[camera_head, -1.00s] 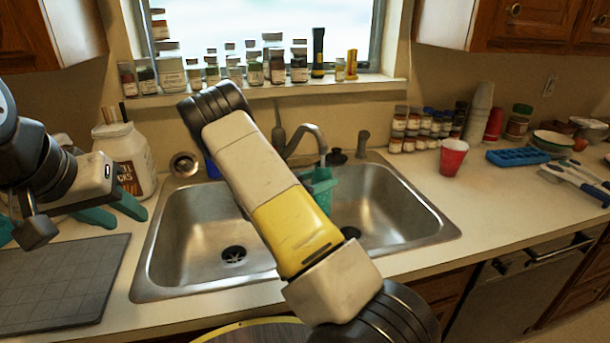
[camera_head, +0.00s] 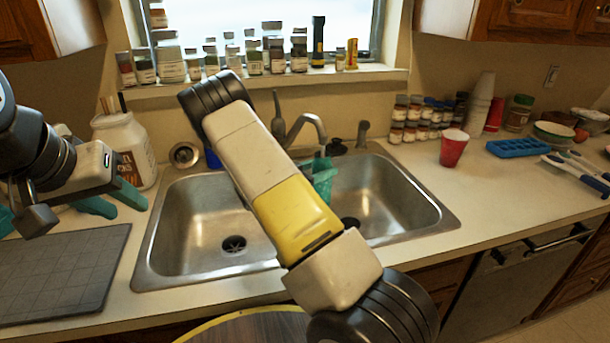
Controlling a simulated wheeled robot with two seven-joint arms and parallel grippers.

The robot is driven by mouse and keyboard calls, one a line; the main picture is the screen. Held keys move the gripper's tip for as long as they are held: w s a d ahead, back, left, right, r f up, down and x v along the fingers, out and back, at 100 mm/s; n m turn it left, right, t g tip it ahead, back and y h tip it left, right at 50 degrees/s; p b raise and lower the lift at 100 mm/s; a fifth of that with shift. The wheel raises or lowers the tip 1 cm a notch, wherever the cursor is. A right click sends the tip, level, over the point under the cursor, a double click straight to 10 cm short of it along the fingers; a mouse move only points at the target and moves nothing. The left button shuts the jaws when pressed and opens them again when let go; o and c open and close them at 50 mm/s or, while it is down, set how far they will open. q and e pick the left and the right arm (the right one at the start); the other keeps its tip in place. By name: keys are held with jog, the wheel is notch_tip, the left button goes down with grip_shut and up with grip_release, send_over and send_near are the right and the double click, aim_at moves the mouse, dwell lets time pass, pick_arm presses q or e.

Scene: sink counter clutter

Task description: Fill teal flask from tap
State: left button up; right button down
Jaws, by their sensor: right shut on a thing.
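A teal shape (camera_head: 322,182), which looks like the flask, is just below the tap's spout, over the sink's divider. My right arm crosses in front and hides its left side and lower part. My right gripper is mostly hidden behind that arm, shut on the flask; I cannot separate teal fingers from flask there. The metal tap (camera_head: 308,124) stands behind the sink, its spout curving down over the teal shape. I cannot make out a water stream. My left gripper (camera_head: 112,202) has teal fingers spread apart and empty, above the counter left of the sink.
The double sink (camera_head: 195,225) has two bare basins. A white tub (camera_head: 126,148) stands close behind my left gripper, and a grey mat (camera_head: 65,275) lies at front left. A red cup (camera_head: 453,150), jars and a blue tray (camera_head: 518,147) are on the right counter.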

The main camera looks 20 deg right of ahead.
dwell(0.4)
jog(key=shift+s+a, duration=0.35)
jog(key=shift+s, duration=0.5)
jog(key=shift+s+a, duration=0.3)
jog(key=shift+s, duration=0.5)
jog(key=shift+s+a, duration=0.35)
jog(key=shift+s, duration=0.5)
jog(key=shift+s+a+r, duration=0.2)
jog(key=shift+s+r, duration=0.25)
jog(key=shift+r, duration=0.4)
jog(key=shift+s+a+r, duration=0.15)
jog(key=shift+s+r, duration=0.35)
jog(key=shift+r, duration=0.35)
jog(key=shift+s+a+r, duration=0.2)
jog(key=shift+s+r, duration=0.25)
jog(key=shift+r, duration=0.4)
